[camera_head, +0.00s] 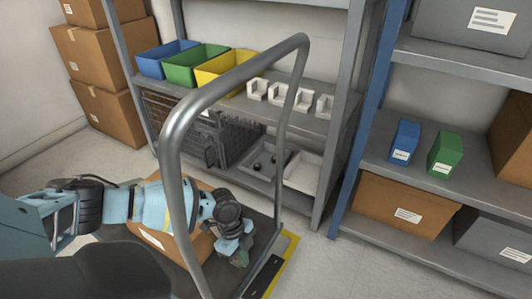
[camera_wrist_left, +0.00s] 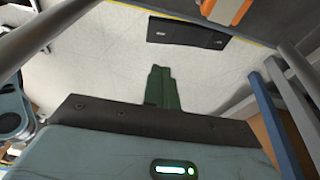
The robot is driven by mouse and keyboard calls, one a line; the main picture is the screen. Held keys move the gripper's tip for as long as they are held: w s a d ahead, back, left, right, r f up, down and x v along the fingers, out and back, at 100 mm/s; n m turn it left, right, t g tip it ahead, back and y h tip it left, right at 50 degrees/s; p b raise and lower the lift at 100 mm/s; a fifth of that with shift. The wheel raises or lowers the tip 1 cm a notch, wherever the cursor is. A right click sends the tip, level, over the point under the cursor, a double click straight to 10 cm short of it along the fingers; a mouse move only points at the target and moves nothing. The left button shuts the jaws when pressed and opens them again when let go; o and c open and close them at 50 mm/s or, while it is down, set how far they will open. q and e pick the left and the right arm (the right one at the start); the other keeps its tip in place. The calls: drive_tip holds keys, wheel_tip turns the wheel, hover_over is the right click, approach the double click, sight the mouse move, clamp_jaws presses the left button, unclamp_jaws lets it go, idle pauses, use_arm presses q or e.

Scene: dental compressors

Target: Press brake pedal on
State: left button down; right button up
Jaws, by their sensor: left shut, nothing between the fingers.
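A cart with a tall grey metal handle (camera_head: 171,155) and a dark, yellow-edged platform (camera_head: 285,253) stands in front of me. A black flat plate, which looks like the brake pedal (camera_head: 263,275), lies by the yellow edge. A similar black plate shows in the left wrist view (camera_wrist_left: 187,33), beyond the fingertips and apart from them in the picture. My left gripper (camera_head: 241,259) points downward near the pedal, to its left in the head view. Its green fingers (camera_wrist_left: 160,88) are together and empty. My right gripper is not in view.
A cardboard box (camera_head: 150,237) sits on the cart, partly behind my left arm. The handle bar stands close around that arm. Shelves with blue, green (camera_head: 190,68) and yellow bins stand behind. Another shelf (camera_head: 455,190) is at the right. Floor (camera_head: 335,275) is clear between.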

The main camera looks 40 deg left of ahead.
use_arm(q)
drive_tip(key=b, duration=0.6)
hover_over(253, 294)
drive_tip(key=a, duration=0.1)
drive_tip(key=f, duration=1.2)
drive_tip(key=shift+w, duration=0.35)
drive_tip(key=shift+s+f, duration=0.2)
drive_tip(key=shift+f, duration=0.55)
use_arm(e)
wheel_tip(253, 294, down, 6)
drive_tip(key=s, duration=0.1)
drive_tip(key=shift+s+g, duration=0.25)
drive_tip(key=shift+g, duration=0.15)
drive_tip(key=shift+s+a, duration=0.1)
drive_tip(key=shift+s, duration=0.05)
